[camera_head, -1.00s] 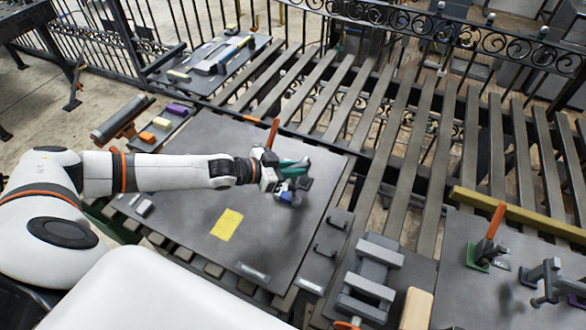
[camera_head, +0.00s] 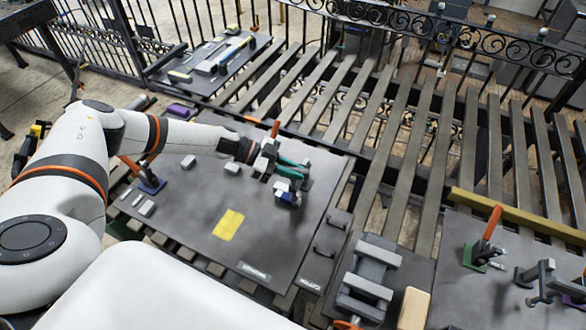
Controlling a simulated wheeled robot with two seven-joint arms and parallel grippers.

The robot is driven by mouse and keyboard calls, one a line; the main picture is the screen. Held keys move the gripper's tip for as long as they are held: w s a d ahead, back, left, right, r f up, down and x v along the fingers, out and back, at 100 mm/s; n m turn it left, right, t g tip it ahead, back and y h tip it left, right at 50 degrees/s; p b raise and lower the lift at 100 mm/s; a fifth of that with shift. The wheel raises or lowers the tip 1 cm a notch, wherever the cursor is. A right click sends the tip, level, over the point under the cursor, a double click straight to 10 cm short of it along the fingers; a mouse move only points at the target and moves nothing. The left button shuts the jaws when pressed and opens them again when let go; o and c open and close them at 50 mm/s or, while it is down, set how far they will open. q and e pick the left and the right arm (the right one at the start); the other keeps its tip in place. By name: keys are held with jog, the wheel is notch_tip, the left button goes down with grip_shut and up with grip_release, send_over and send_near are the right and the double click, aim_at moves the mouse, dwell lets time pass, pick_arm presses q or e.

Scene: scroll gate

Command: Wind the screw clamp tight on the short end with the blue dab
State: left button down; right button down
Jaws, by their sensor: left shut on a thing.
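My left gripper (camera_head: 277,167) is over the far right part of the dark bench plate (camera_head: 190,215). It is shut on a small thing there. Teal-green parts (camera_head: 291,172) show at its fingertips, beside dark grey pieces. My right gripper is not in view.
A yellow patch (camera_head: 228,224) lies mid-plate. A grey fixture (camera_head: 368,280) and a green-based orange-handled clamp (camera_head: 477,257) stand right. Slatted rails (camera_head: 420,130) run behind.

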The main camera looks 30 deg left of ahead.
pick_arm(q)
jog(key=m+g+b, duration=0.1)
jog(key=g, duration=0.1)
jog(key=m+g+b, duration=0.1)
jog(key=m+b, duration=0.1)
jog(key=shift+w+d+f+g+h, duration=0.1)
jog(key=shift+w+g+h, duration=0.1)
jog(key=shift+g+h, duration=0.2)
jog(key=shift+m+g+b, duration=0.9)
jog(key=shift+m+b, duration=0.1)
jog(key=shift+b, duration=0.15)
jog(key=shift+r+m+g+b, duration=0.25)
jog(key=shift+m+g+b, duration=0.15)
jog(key=shift+g+b, duration=0.1)
jog(key=c, duration=1.4)
grip_release()
jog(key=shift+s+d, duration=0.1)
jog(key=shift+d, duration=0.05)
jog(key=shift+o, duration=0.2)
